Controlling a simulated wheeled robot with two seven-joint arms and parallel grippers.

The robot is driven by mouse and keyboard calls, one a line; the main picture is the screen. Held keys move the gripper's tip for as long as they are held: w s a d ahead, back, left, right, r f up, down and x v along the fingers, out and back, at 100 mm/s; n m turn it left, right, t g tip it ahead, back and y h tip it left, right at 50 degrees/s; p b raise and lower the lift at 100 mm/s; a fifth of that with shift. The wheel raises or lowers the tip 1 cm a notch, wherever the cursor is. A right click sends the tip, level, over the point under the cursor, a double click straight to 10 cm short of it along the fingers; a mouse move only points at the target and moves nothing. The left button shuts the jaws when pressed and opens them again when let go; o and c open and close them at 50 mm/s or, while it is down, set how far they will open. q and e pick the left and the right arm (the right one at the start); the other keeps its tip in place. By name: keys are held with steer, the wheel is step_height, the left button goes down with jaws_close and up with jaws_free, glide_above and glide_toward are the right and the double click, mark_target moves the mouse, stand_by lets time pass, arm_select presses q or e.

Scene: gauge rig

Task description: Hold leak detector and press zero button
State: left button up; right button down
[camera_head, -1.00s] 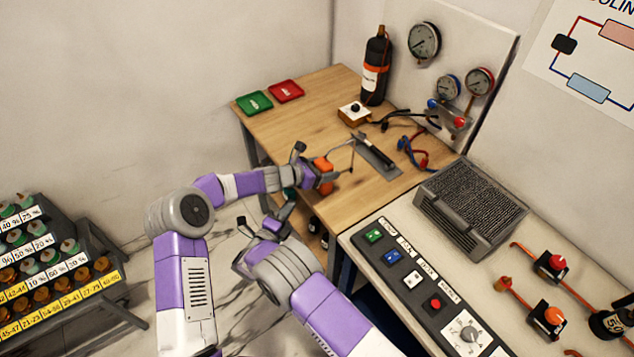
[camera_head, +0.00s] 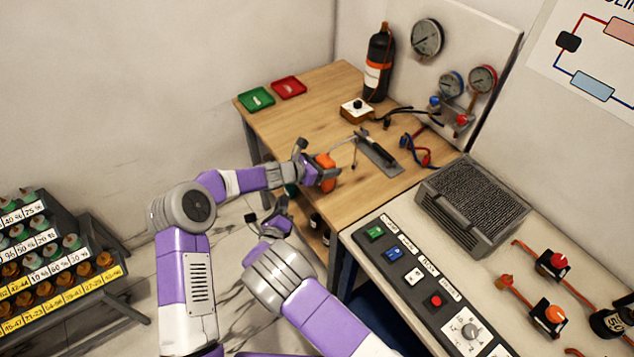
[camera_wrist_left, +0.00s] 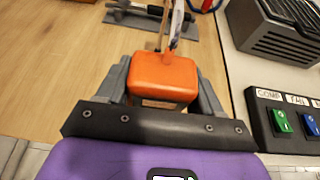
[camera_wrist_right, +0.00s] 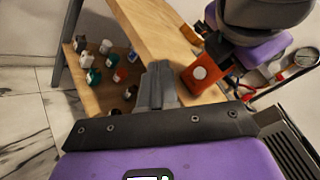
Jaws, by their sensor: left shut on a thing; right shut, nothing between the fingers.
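The orange leak detector (camera_head: 326,172) is held in my left gripper (camera_head: 328,177), above the front edge of the wooden table. In the left wrist view the orange body (camera_wrist_left: 163,77) sits between the two fingers, with its thin probe reaching away from it. In the right wrist view the detector (camera_wrist_right: 205,73) shows a round white button (camera_wrist_right: 199,72) on its face. My right gripper (camera_wrist_right: 160,85) is shut and empty, apart from the detector and to the left of it in that view. In the head view the right gripper (camera_head: 281,207) is below and left of the detector.
The wooden table (camera_head: 310,110) holds green (camera_head: 256,99) and red (camera_head: 289,87) trays, a black cylinder (camera_head: 379,65) and a grey stand (camera_head: 378,153). A button panel (camera_head: 420,290) and a grey finned box (camera_head: 472,205) stand at right. Several bottles (camera_wrist_right: 105,60) sit on a shelf below the table.

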steer(key=shift+w+d, duration=0.9)
steer(key=shift+d, duration=0.25)
steer(key=shift+w+d, duration=0.85)
steer(key=shift+d, duration=0.35)
steer(key=shift+w+d, duration=0.9)
steer(key=shift+d, duration=0.25)
steer(key=shift+d, duration=0.1)
steer(key=shift+w+d, duration=0.25)
steer(key=shift+w+d, duration=0.3)
steer(key=shift+d, duration=0.05)
stand_by(0.5)
steer(key=shift+s+a, duration=0.55)
steer(key=shift+a, duration=0.15)
steer(key=shift+s+a, duration=0.8)
steer(key=shift+a, duration=0.2)
steer(key=shift+s+a, duration=0.75)
steer(key=shift+a, duration=0.25)
